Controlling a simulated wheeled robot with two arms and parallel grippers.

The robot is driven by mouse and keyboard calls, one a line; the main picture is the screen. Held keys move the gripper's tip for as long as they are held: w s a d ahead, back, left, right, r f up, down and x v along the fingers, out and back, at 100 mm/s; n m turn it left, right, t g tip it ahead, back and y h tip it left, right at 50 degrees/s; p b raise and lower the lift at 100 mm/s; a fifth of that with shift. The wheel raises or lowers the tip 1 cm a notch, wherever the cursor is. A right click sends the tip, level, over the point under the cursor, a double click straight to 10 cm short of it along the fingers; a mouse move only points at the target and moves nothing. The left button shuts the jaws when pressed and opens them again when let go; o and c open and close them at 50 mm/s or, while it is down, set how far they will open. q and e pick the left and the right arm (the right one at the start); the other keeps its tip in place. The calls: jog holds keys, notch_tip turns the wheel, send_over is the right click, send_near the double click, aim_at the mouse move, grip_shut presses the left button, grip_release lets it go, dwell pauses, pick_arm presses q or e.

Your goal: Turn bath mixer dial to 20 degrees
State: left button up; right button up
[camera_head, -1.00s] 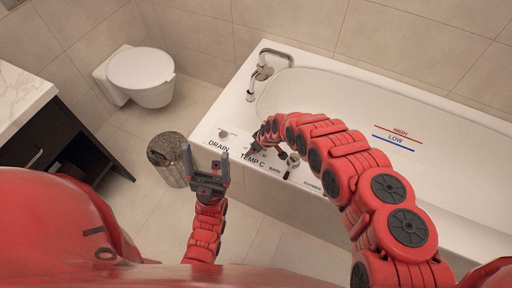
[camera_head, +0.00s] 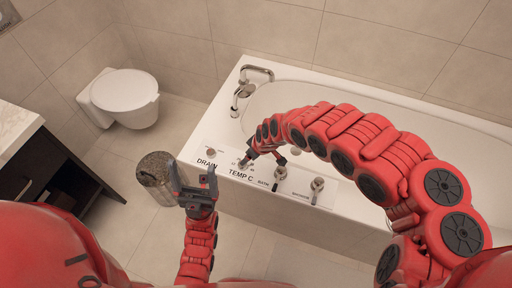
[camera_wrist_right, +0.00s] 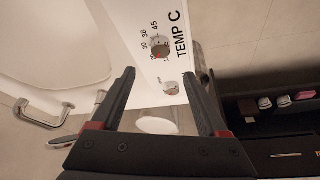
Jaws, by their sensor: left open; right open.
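The TEMP C dial (camera_wrist_right: 160,46) is a round metal knob with a red mark and printed numbers around it, on the bath's white front ledge. The dial also shows in the head view (camera_head: 243,163), partly hidden by my right gripper. My right gripper (camera_head: 263,157) is open above the ledge, close to the dial. In the right wrist view, my right gripper (camera_wrist_right: 166,74) has nothing between its fingers, and the dial lies beyond the fingertips. Contact cannot be told. My left gripper (camera_head: 193,168) is open and empty in front of the bath.
A DRAIN knob (camera_head: 211,152) is left of the dial; the BATH knob (camera_head: 280,173) and another knob (camera_head: 317,184) are to its right. A tap (camera_head: 243,87) stands at the tub's left end. A bin (camera_head: 156,174) and toilet (camera_head: 124,96) are at left.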

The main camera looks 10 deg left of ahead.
jog(key=p+v, duration=0.6)
jog(key=shift+r, duration=0.15)
jog(key=shift+s, duration=0.1)
